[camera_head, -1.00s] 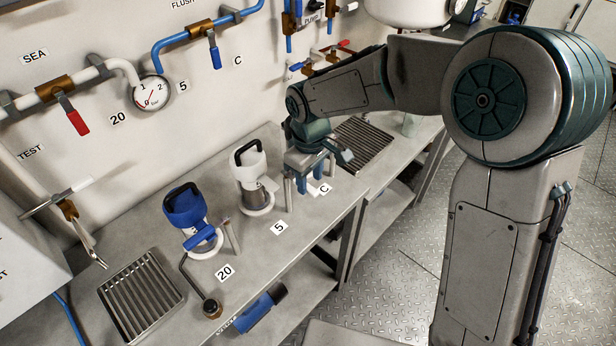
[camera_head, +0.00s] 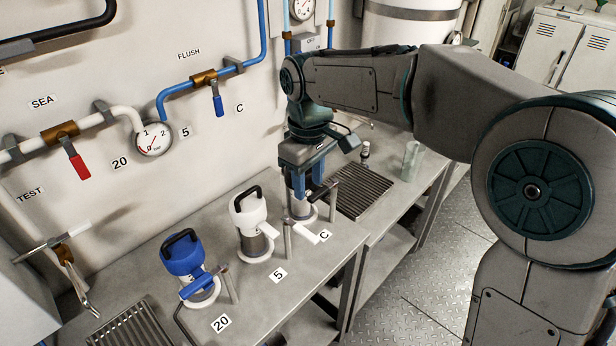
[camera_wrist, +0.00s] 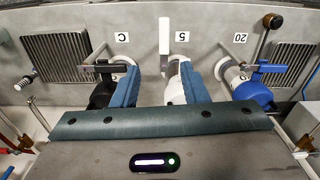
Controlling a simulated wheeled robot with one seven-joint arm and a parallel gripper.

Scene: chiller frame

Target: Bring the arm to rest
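My gripper (camera_head: 306,190) points down above the bench place marked C, at the right of the row in the head view. In the wrist view my gripper (camera_wrist: 159,72) has its two blue fingers wide apart, with nothing visibly clamped. The C filter unit (camera_head: 299,208) stands below and partly behind the fingers; its dark top (camera_wrist: 102,95) shows beside the left finger in the wrist view. Whether the fingers touch it cannot be told. My arm reaches in from the right, its forearm roughly level.
A white-topped unit (camera_head: 249,212) stands at 5 and a blue-topped unit (camera_head: 182,257) at 20. Metal posts stand beside them. A drain grate (camera_head: 362,192) lies right of C. Wall pipes carry a gauge (camera_head: 153,138), a red valve handle (camera_head: 79,166) and a blue one (camera_head: 218,105).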

